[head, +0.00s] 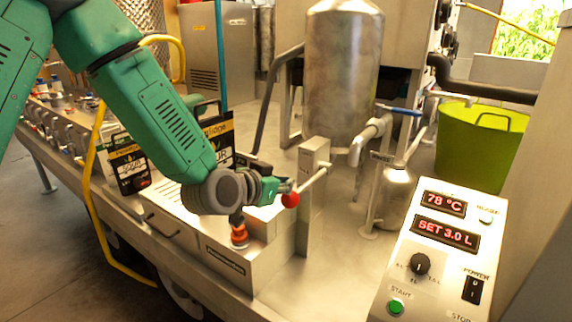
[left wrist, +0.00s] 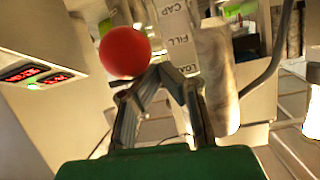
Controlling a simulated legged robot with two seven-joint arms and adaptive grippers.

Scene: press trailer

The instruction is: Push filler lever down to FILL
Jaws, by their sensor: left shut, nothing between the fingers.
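The filler lever ends in a red ball knob (head: 290,200). Its pale rod (head: 313,180) runs to a grey post (head: 314,160) on the trailer deck. My left gripper (head: 280,188) is shut and empty, close by the knob. In the left wrist view the red knob (left wrist: 125,52) is just left of the closed fingertips (left wrist: 165,70); I cannot tell whether they touch. A label plate (left wrist: 178,35) behind reads CAP, FILL and LOAD. The lever's setting against these marks is unclear. My right gripper is out of view.
A control panel (head: 437,250) showing 78 °C and SET 3.0 L stands at right. A steel tank (head: 343,55) is behind the post. A red-capped fitting (head: 239,233) lies below my gripper. A green tub (head: 480,150) stands at back right.

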